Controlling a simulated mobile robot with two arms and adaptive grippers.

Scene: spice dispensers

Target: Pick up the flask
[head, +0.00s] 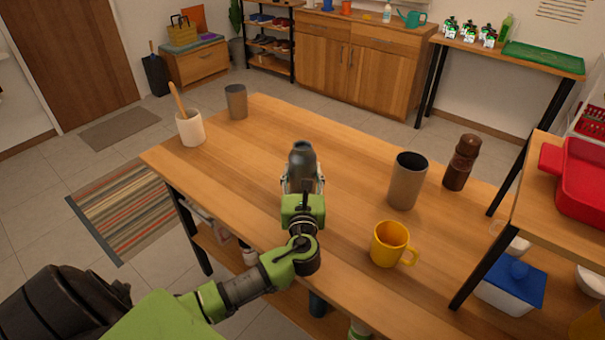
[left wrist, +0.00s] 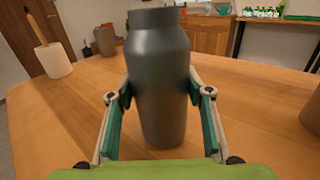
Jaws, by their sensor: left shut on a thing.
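The flask (head: 301,160) is dark grey with a narrower neck and stands upright over the middle of the wooden table. My left gripper (head: 303,183) is shut on its sides. In the left wrist view the flask (left wrist: 160,85) fills the middle, with the left gripper's fingers (left wrist: 160,92) touching it on both sides. I cannot tell whether its base touches the table. My right gripper is in neither view.
On the table (head: 255,170) stand a white crock with a wooden utensil (head: 190,128), a small grey-brown cup (head: 236,102), a taller grey tumbler (head: 406,182), a yellow mug (head: 388,244) and a brown mill (head: 461,162). The table between crock and flask is clear.

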